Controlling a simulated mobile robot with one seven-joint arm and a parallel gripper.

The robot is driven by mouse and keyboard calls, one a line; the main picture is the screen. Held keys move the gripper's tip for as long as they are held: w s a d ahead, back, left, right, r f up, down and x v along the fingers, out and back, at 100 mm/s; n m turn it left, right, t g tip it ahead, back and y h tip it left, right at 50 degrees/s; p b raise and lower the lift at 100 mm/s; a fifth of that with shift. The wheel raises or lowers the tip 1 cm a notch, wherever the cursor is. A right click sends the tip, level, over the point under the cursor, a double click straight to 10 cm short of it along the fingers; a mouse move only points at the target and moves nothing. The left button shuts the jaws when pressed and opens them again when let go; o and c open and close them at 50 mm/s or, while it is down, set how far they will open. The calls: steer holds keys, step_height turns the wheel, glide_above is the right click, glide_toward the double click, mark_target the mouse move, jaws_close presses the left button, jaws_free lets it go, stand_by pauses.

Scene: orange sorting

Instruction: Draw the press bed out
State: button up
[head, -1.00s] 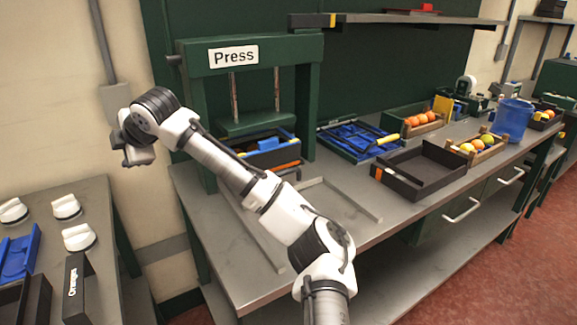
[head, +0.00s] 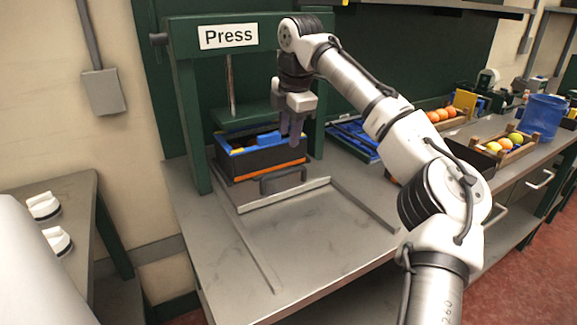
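The green press (head: 185,110) with the "Press" sign stands at the back of the bench. Its grey bed has a raised front lip (head: 262,202) and a dark handle (head: 283,180) near that lip. A dark crate (head: 262,163) with blue and orange parts sits on the bed, under the green press plate (head: 240,116). My gripper (head: 292,140) points down above the handle and apart from it, in front of the press's right side. Its fingers look close together from this angle, so their opening is unclear. It holds nothing that I can see.
Two guide rails run forward over the bench, the left one (head: 245,250) and the right one (head: 365,207); the bench top between them is clear. A blue tray (head: 352,138) lies right of the press. Fruit boxes (head: 510,145) and a blue bucket (head: 543,118) stand farther right.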

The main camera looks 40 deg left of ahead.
mark_target(284, 171)
steer(key=f, duration=0.3)
steer(key=a+f, duration=0.1)
steer(key=f, duration=0.3)
steer(key=w+a+f, duration=0.1)
steer(key=f, duration=0.2)
steer(key=shift+f, duration=0.4)
jaws_close()
